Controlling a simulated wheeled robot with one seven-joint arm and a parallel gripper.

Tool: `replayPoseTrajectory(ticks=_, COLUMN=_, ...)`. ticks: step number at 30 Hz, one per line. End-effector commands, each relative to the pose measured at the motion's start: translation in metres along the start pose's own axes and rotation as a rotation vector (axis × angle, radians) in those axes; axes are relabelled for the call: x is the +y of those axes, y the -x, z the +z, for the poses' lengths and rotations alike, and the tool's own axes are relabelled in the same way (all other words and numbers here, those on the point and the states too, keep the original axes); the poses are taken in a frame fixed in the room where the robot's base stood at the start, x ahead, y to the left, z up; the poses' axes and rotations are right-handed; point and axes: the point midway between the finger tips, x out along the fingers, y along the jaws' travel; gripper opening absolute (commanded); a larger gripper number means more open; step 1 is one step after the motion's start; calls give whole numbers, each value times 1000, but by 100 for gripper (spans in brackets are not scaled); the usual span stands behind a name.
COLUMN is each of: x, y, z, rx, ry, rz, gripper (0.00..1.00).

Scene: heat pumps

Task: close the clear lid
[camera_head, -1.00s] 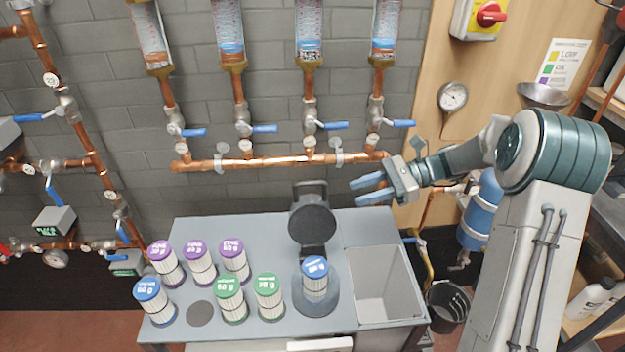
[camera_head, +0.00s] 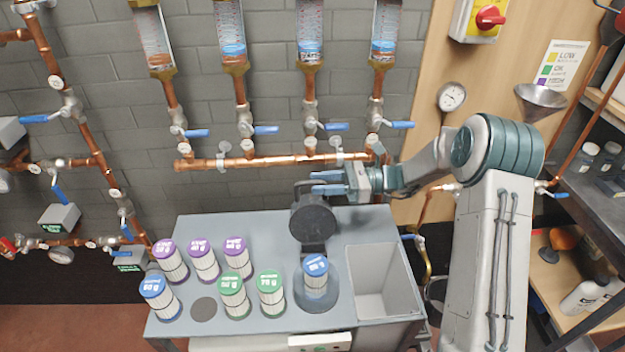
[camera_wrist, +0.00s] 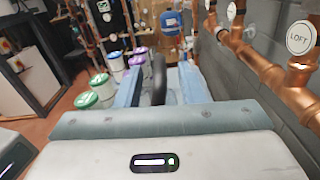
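The lid (camera_head: 313,222) looks dark rather than clear. It stands raised on its hinge behind a round housing (camera_head: 329,298), which holds a blue-topped filter cartridge (camera_head: 316,275). A dark handle bar (camera_head: 303,184) is at the lid's upper edge. My gripper (camera_head: 328,183) is at this bar, reaching in from the right, with its blue fingers apart. In the wrist view, a dark upright piece, seemingly the bar (camera_wrist: 158,75), shows between the fingers of my gripper (camera_wrist: 160,88). A gap shows beside it, and I see no firm grip.
Several purple-, green- and blue-topped cartridges (camera_head: 232,296) stand on the left of the grey bench (camera_head: 200,232). An open bin (camera_head: 376,285) is sunk into its right side. A copper pipe (camera_head: 270,160) with blue-handled valves runs along the wall close behind my gripper.

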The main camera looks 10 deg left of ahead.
Motion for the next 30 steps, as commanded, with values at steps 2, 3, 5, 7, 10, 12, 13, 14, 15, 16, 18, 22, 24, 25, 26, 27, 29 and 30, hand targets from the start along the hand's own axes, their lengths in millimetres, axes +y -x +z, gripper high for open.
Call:
replayPoseTrajectory(ticks=2, x=0, y=-12, z=2, rx=-1, ry=0, rz=2, gripper=35)
replayPoseTrajectory(ticks=3, x=0, y=-16, z=1, rx=0, ry=0, rz=1, gripper=35)
replayPoseTrajectory(ticks=5, x=0, y=-21, z=1, rx=0, ry=0, rz=0, gripper=35)
replayPoseTrajectory(ticks=7, x=0, y=-25, z=0, rx=0, ry=0, rz=1, gripper=35)
replayPoseTrajectory(ticks=10, x=0, y=-27, z=0, rx=0, ry=0, rz=0, gripper=35)
replayPoseTrajectory(ticks=12, x=0, y=-28, z=0, rx=0, ry=0, rz=0, gripper=35)
replayPoseTrajectory(ticks=13, x=0, y=-28, z=0, rx=0, ry=0, rz=0, gripper=35)
replayPoseTrajectory(ticks=14, x=0, y=-28, z=0, rx=0, ry=0, rz=0, gripper=35)
replayPoseTrajectory(ticks=15, x=0, y=-28, z=0, rx=0, ry=0, rz=0, gripper=35)
replayPoseTrajectory(ticks=16, x=0, y=-28, z=0, rx=0, ry=0, rz=0, gripper=35)
replayPoseTrajectory(ticks=18, x=0, y=-28, z=0, rx=0, ry=1, rz=0, gripper=21)
replayPoseTrajectory(ticks=22, x=0, y=-28, z=0, rx=0, ry=1, rz=0, gripper=0)
replayPoseTrajectory(ticks=24, x=0, y=-28, z=0, rx=0, ry=1, rz=0, gripper=0)
replayPoseTrajectory(ticks=25, x=0, y=-27, z=0, rx=0, ry=2, rz=0, gripper=0)
replayPoseTrajectory(ticks=26, x=0, y=-27, z=0, rx=0, ry=3, rz=-1, gripper=0)
replayPoseTrajectory(ticks=27, x=0, y=-27, z=0, rx=0, ry=5, rz=-1, gripper=0)
replayPoseTrajectory(ticks=29, x=1, y=-26, z=1, rx=0, ry=12, rz=-3, gripper=0)
replayPoseTrajectory(ticks=30, x=1, y=-24, z=1, rx=0, ry=20, rz=-5, gripper=0)
